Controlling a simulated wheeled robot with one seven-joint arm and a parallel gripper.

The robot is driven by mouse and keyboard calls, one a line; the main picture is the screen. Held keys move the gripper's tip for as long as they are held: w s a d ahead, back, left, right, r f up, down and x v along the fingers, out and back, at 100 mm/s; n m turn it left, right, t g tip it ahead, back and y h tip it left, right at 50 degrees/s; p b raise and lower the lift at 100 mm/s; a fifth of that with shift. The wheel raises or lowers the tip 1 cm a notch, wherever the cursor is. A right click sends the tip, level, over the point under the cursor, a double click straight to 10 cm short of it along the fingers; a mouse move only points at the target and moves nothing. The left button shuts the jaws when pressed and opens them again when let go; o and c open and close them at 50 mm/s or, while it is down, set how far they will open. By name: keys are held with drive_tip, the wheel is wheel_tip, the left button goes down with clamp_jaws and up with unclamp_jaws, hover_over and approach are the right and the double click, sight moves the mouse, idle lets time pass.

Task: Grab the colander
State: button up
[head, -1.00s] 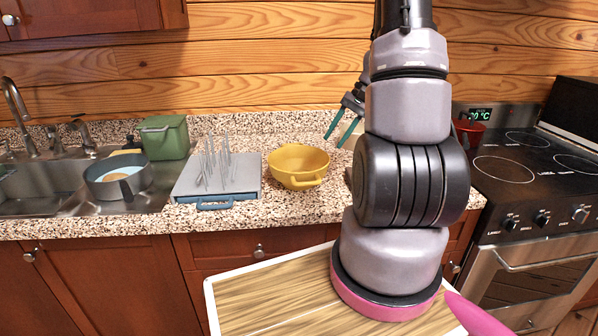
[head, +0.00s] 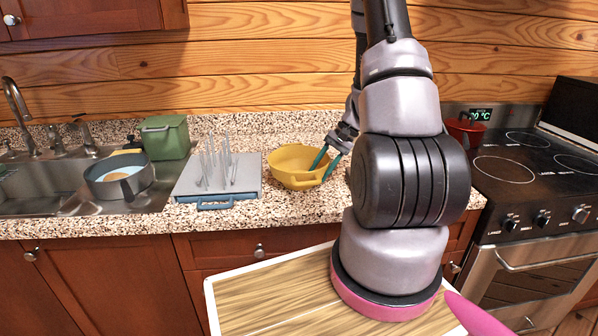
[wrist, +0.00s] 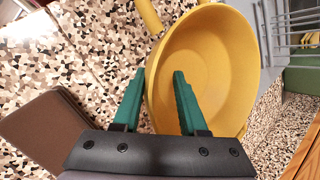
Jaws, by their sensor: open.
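The yellow colander (head: 292,168) sits upright on the speckled counter, right of the grey drying rack. It has a handle at the front and also shows in the wrist view (wrist: 215,55). My gripper (head: 323,168) is at its right side with green fingers apart. In the wrist view my gripper (wrist: 159,72) has one finger over the bowl's inside and the other just outside its rim. The rim lies between the fingers; I cannot tell whether either touches it.
The grey drying rack (head: 190,180) with upright prongs stands close left of the colander. A green bin (head: 165,138) and a sink holding a pan (head: 118,192) are farther left. A red pot (head: 464,130) is on the stove at right. A brown flat object (wrist: 42,130) lies beside my gripper.

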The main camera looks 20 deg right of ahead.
drive_tip(key=shift+a+f, duration=0.1)
drive_tip(key=shift+f, duration=0.05)
clamp_jaws()
idle(1.4)
